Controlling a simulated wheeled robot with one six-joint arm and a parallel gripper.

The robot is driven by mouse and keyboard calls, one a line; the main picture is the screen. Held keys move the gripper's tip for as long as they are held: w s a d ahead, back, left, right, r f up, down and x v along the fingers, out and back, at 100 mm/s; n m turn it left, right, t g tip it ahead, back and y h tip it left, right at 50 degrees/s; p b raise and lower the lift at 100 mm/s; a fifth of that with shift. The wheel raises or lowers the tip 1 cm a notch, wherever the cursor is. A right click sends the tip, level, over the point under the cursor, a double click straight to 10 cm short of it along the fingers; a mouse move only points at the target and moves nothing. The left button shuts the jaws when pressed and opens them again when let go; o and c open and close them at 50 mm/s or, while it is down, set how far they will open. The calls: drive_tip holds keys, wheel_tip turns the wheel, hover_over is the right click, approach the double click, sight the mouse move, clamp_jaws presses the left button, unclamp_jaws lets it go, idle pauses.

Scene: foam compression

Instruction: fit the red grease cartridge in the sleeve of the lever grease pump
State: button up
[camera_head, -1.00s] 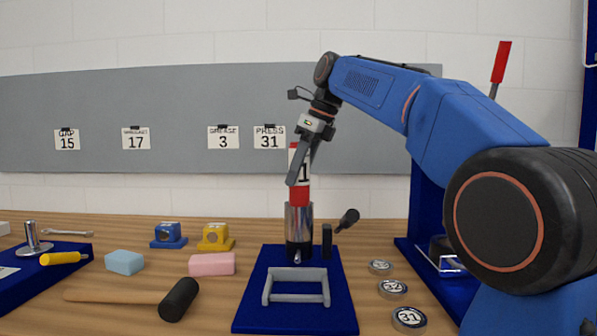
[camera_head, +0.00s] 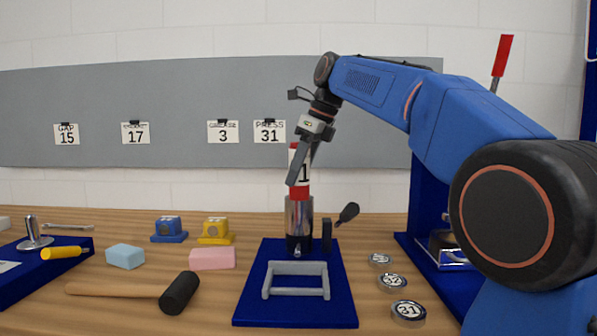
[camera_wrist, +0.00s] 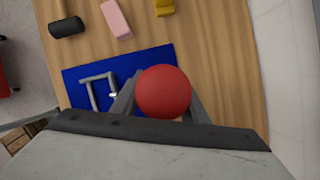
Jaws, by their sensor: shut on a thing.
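The red grease cartridge (camera_head: 300,191) has a white label band with a black 1. It stands about upright at the mouth of the metal sleeve (camera_head: 299,214) of the lever grease pump (camera_head: 299,245), and its lower end appears to be inside. How deep it sits is hidden by the sleeve. My gripper (camera_head: 297,168) is shut on the cartridge's upper part. In the wrist view the cartridge's round red top (camera_wrist: 163,91) fills the space between the fingers. The pump stands on a blue base plate with a grey frame (camera_head: 297,281) and a dark lever (camera_head: 347,214) at right.
A mallet (camera_head: 178,293), blue foam block (camera_head: 125,256) and pink foam block (camera_head: 212,258) lie left of the pump. Blue (camera_head: 169,229) and yellow (camera_head: 215,231) holders stand behind them. Round numbered discs (camera_head: 408,311) lie at right. A red-handled press lever (camera_head: 502,56) rises at far right.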

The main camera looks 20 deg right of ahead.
drive_tip(key=shift+f, duration=1.35)
idle(0.4)
drive_tip(key=o, duration=1.5)
drive_tip(key=v, duration=1.7)
drive_tip(key=shift+s+r, duration=0.15)
drive_tip(key=shift+r, duration=0.05)
